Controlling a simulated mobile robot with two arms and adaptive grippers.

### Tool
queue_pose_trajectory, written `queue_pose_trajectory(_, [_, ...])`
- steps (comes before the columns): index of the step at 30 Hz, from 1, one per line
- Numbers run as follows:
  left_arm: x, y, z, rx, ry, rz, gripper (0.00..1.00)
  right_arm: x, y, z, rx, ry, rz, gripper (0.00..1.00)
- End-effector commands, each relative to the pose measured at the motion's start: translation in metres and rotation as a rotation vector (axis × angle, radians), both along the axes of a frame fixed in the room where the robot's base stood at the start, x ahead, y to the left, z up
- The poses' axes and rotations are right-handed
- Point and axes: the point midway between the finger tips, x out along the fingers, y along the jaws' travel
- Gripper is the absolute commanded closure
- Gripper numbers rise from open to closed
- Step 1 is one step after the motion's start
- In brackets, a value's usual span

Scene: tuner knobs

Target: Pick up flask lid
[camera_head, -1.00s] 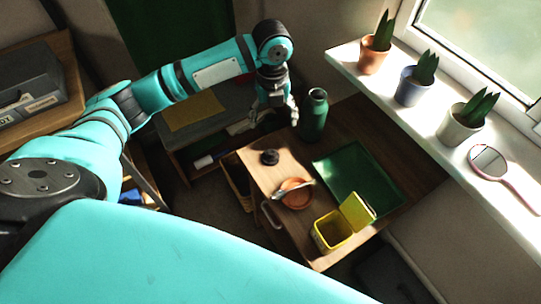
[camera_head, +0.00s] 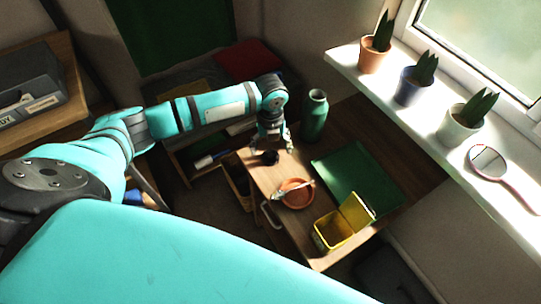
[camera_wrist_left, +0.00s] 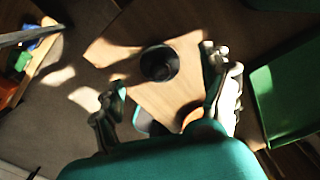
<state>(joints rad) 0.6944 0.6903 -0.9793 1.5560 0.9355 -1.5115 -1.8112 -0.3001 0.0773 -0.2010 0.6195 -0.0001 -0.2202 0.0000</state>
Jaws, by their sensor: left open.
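The flask lid (camera_head: 270,157) is a small black round piece on the wooden table. In the left wrist view the lid (camera_wrist_left: 159,64) lies between and beyond the two spread fingers, apart from both. My left gripper (camera_head: 274,148) is open and points down just above the lid; its fingers (camera_wrist_left: 168,92) also show in the wrist view. The green flask (camera_head: 314,115) stands upright at the back of the table, right of the gripper, with its top uncovered. My right gripper is not in view.
A green tray (camera_head: 357,182) lies right of the lid. An orange dish (camera_head: 296,193) and an open yellow box (camera_head: 333,230) stand nearer. Potted plants (camera_head: 413,80) and a hand mirror (camera_head: 488,162) are on the windowsill. A red cushion-like item (camera_head: 247,60) lies behind the arm.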

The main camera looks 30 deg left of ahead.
Motion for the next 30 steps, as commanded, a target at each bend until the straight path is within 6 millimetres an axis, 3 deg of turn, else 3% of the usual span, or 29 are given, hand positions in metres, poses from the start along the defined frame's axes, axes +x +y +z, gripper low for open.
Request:
queue_pose_trajectory(6, [-0.003, -0.001, -0.032, 0.001, 0.003, 0.0, 0.21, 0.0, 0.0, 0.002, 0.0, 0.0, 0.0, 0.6])
queue_pose_trajectory(15, [-0.003, -0.001, -0.037, 0.0, 0.001, -0.001, 0.21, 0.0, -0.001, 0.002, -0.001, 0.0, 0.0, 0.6])
queue_pose_trajectory(27, [-0.003, -0.001, -0.037, 0.001, 0.001, -0.001, 0.72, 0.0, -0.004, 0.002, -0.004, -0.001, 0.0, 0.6])
queue_pose_trajectory(30, [-0.003, -0.001, -0.037, 0.001, 0.001, -0.001, 0.72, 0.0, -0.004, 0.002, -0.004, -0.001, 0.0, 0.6])
